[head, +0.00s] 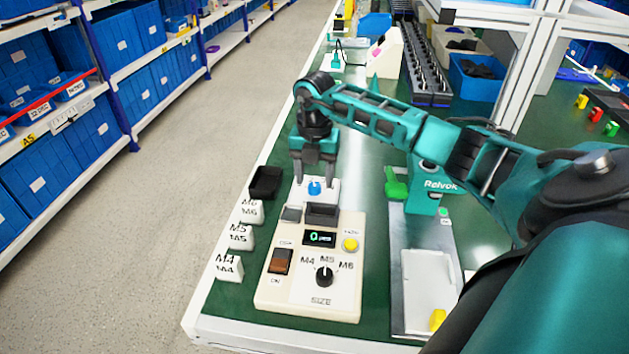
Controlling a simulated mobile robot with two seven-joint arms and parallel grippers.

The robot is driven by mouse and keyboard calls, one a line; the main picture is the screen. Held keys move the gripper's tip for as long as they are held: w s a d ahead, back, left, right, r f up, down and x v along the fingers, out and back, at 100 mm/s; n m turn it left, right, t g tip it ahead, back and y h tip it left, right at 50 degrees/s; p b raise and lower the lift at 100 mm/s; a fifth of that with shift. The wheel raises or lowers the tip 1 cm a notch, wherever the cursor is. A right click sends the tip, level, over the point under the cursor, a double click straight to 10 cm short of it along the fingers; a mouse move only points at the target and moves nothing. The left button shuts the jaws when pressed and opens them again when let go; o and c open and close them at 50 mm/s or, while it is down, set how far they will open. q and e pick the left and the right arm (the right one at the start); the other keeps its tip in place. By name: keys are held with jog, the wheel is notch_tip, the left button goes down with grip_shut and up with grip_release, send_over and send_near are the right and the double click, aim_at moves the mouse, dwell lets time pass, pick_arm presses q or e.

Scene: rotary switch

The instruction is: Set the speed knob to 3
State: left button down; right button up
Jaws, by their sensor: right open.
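My right gripper (314,180) points down with its two fingers apart, over a small white box (331,191). A blue knob (314,188) on that box shows between the fingertips; I cannot tell whether the fingers touch it. No speed label or number marks can be read there, so I cannot tell its setting. A cream control box (258,300) stands nearer, with a black knob (323,276) labelled SIZE, marked M4, M5 and M6, its pointer up towards M5. My left gripper is not in view.
The cream box also has a display (319,238), a yellow button (350,244) and a brown rocker switch (281,261). White M4, M5 and M6 blocks line the left edge. A teal Relvok machine (427,190) and a metal tray (402,325) stand right.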

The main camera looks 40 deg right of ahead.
jog(key=shift+f, duration=0.95)
jog(key=c, duration=1.1)
